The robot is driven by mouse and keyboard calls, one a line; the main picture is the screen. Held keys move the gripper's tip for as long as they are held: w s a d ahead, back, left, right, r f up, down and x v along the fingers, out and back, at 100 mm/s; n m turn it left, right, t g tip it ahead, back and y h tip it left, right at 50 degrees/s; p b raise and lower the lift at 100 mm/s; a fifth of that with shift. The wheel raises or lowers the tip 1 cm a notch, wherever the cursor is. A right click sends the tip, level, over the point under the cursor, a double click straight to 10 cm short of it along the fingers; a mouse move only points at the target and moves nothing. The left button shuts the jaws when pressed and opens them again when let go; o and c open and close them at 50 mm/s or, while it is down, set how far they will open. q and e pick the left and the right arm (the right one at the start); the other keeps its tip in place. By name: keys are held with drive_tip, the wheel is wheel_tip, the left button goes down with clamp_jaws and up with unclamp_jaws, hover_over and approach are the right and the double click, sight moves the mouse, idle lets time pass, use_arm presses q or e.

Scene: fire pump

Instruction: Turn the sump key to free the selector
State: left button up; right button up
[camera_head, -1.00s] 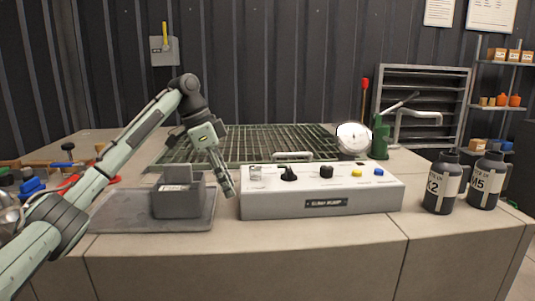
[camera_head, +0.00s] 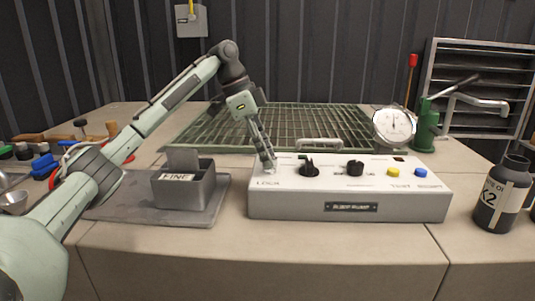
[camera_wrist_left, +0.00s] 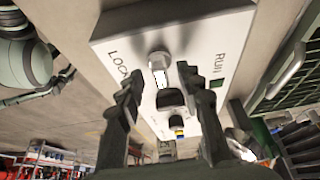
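The white sump panel (camera_head: 350,207) stands on the bench. Its silver key (camera_wrist_left: 160,66) sits between the LOCK and RUN markings in the left wrist view; in the head view my fingers largely cover it. My left gripper (camera_head: 268,168) points down at the panel's left end, fingers around the key's place. In the left wrist view the gripper (camera_wrist_left: 157,76) is open, one finger to each side of the key, with visible gaps; contact cannot be told. The black selector knob (camera_head: 309,169) is just right of the gripper, with another black knob (camera_head: 355,168) beyond. My right gripper is out of view.
A grey FINE box (camera_head: 190,194) on a tray is left of the panel. Yellow (camera_head: 393,173) and blue (camera_head: 420,173) buttons are on the panel's right. A round gauge (camera_head: 394,127) and green pump (camera_head: 426,128) stand behind. A black K2 bottle (camera_head: 499,198) is at right.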

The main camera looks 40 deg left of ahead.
use_arm(q)
drive_tip(key=shift+w+d+f, duration=0.1)
drive_tip(key=shift+f, duration=0.2)
clamp_jaws()
idle(0.4)
drive_tip(key=n, duration=0.2)
drive_tip(key=n+t+y, duration=0.1)
drive_tip(key=n, duration=0.1)
drive_tip(key=shift+d+n+t, duration=0.15)
drive_tip(key=shift+n+t, duration=0.15)
drive_tip(key=shift+n, duration=0.1)
drive_tip(key=n+y, duration=0.1)
drive_tip(key=n, duration=0.1)
drive_tip(key=n+y, duration=0.1)
drive_tip(key=n, duration=0.1)
drive_tip(key=shift+d+n+t, duration=0.1)
drive_tip(key=shift+n+t, duration=0.2)
drive_tip(key=shift+t, duration=0.1)
drive_tip(key=n, duration=0.2)
drive_tip(key=n+y, duration=0.1)
drive_tip(key=n, duration=0.1)
drive_tip(key=shift+d+r+y, duration=0.1)
drive_tip(key=shift+y, duration=0.2)
drive_tip(key=shift+n+g+y, duration=0.3)
drive_tip(key=shift+n+y, duration=0.4)
drive_tip(key=shift+n, duration=1.5)
